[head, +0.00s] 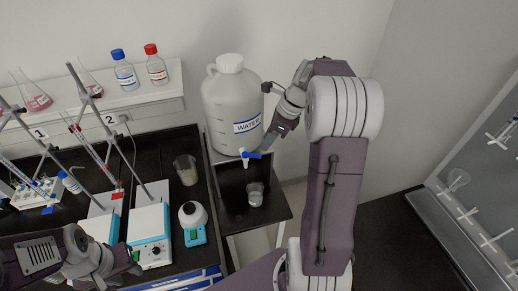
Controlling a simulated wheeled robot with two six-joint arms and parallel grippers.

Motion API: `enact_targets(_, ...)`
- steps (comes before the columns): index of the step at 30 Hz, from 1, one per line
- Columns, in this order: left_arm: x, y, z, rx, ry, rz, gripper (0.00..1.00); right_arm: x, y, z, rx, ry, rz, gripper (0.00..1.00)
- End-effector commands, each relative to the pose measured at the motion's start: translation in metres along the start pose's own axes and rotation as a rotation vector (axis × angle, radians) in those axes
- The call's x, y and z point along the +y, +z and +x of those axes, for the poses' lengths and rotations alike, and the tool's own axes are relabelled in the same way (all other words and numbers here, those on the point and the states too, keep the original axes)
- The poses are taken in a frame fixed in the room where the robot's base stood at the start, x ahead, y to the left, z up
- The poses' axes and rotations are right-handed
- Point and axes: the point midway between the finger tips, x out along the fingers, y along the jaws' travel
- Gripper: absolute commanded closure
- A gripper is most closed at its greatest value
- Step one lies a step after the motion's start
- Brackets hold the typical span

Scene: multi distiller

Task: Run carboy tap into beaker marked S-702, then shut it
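The white carboy (228,95) labelled WATER stands on a dark stand at the back centre. Its tap (248,156), with a blue handle, is low on its front. A glass beaker (255,194) stands on the lower dark shelf below the tap. A second beaker (186,170) stands on the bench to the left. I cannot read a marking on either beaker. My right gripper (268,143) is just right of the tap handle; I cannot tell whether it touches it or is open. My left gripper (126,264) is low at the left, its fingers unclear, away from the carboy.
Two hotplate-like units (150,233) and a small white-topped device (194,220) crowd the left bench. Stands with clamps rise behind them. A wall shelf (130,95) holds bottles and flasks. A pegged drying rack (470,215) is at the right.

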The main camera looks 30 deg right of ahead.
Motion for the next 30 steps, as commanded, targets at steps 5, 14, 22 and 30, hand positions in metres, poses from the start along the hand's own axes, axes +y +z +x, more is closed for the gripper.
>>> enact_targets(5,0.000,-0.001,-0.008,0.000,0.000,0.000,0.64,0.002,0.001,0.038,0.002,0.007,-0.001,0.71)
enact_targets(14,0.000,-0.001,-0.012,0.000,0.000,0.000,0.64,0.001,0.000,0.073,0.002,0.000,-0.002,0.71)
enact_targets(22,0.000,-0.001,-0.011,0.000,0.000,0.000,0.64,0.001,0.000,0.074,0.001,0.000,-0.003,0.85)
enact_targets(30,0.000,-0.001,-0.012,0.001,0.000,0.000,0.64,0.000,0.000,0.073,0.002,0.000,-0.004,1.00)
